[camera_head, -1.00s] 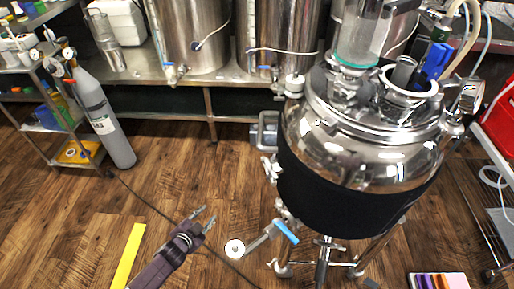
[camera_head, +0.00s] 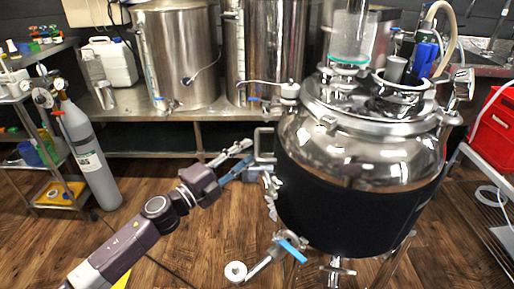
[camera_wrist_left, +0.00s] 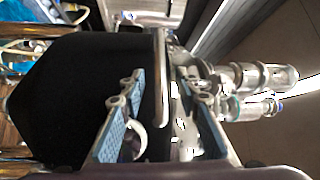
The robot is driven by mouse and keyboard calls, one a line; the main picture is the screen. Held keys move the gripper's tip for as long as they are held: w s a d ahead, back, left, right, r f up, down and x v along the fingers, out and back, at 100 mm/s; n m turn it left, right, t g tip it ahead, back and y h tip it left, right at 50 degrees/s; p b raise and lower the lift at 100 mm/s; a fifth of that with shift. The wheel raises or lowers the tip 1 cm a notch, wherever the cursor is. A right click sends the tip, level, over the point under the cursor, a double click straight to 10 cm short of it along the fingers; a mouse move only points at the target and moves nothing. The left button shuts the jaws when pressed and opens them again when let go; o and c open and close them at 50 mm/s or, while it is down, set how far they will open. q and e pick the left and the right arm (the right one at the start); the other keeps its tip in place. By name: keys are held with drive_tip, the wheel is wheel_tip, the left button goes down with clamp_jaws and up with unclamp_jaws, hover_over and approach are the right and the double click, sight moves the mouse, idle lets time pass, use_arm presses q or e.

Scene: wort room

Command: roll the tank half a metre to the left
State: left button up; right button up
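The tank (camera_head: 360,150) is a shiny steel vessel with a black jacket (camera_head: 340,208), standing on legs at the right of the head view. A squared metal handle (camera_head: 257,146) sticks out from its left side. My left gripper (camera_head: 246,152) is just left of this handle, its fingers apart and pointing at it. In the left wrist view, the blue-padded fingers of my left gripper (camera_wrist_left: 160,92) are spread, with the handle bar (camera_wrist_left: 160,70) lying between and beyond them. The black jacket (camera_wrist_left: 65,95) fills the left. My right gripper is not in view.
A steel bench (camera_head: 190,112) with large steel pots (camera_head: 180,55) runs behind. A grey gas cylinder (camera_head: 88,155) and a shelf stand at the left. A blue-handled valve (camera_head: 290,248) sticks out low from the tank. The wooden floor left of the tank is mostly clear.

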sight(258, 141)
use_arm(q)
drive_tip(key=x, duration=0.4)
drive_tip(key=shift+w, duration=0.1)
drive_tip(key=shift+w+d+r, duration=0.1)
drive_tip(key=shift+w+d, duration=0.35)
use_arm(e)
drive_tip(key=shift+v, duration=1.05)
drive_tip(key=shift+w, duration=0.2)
use_arm(q)
clamp_jaws()
